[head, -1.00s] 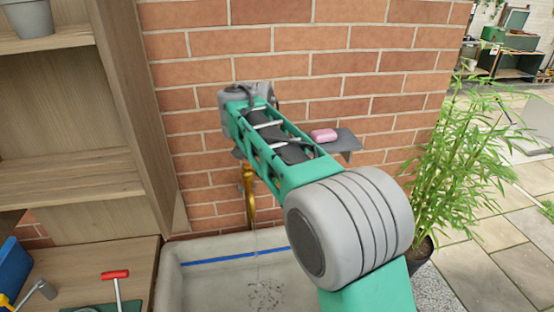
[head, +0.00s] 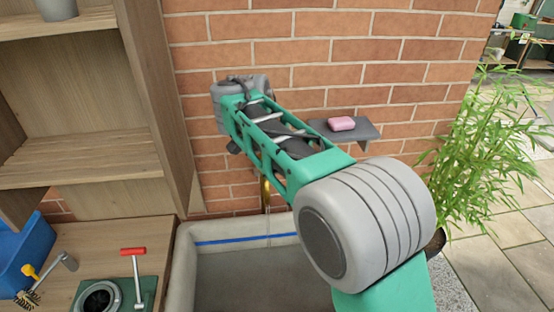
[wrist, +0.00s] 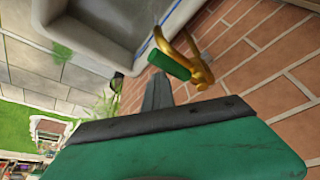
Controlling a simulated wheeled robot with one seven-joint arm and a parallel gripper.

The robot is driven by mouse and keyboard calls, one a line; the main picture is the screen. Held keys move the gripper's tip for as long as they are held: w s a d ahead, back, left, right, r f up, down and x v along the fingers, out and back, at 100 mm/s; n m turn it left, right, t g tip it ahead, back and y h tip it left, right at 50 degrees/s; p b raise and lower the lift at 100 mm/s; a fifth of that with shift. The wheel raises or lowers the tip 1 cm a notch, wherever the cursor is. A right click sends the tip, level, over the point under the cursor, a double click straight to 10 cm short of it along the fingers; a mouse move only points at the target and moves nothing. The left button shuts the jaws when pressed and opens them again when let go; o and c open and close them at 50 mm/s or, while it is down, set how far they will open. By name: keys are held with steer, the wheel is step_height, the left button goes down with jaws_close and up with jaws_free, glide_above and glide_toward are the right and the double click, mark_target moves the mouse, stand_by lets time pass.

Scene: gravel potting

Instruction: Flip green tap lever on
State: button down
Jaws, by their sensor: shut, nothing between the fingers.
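The brass tap (wrist: 198,68) sticks out from the brick wall in the wrist view. Its green lever (wrist: 169,63) is a short cylinder pointing away from the tap body. My gripper (wrist: 157,84) is shut and empty, its dark fingers close to the lever's end; I cannot tell whether they touch. In the head view my arm hides the lever and the fingers. Only the lower part of the tap (head: 265,194) shows below the arm, above the trough, with a faint thin line of water under it.
The stone trough (head: 184,265) with a blue line inside stands below the tap. A pink soap (head: 341,124) sits on a grey wall shelf (head: 362,133) to the right. A wooden shelf unit (head: 150,100) and bench with tools are at left. A leafy plant (head: 487,165) stands at right.

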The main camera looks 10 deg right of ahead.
steer(key=shift+s+a, duration=0.1)
steer(key=shift+a, duration=0.2)
steer(key=shift+d, duration=0.1)
step_height(320, 180, up, 10)
steer(key=p, duration=0.4)
steer(key=shift+d, duration=0.35)
steer(key=shift+r, duration=0.1)
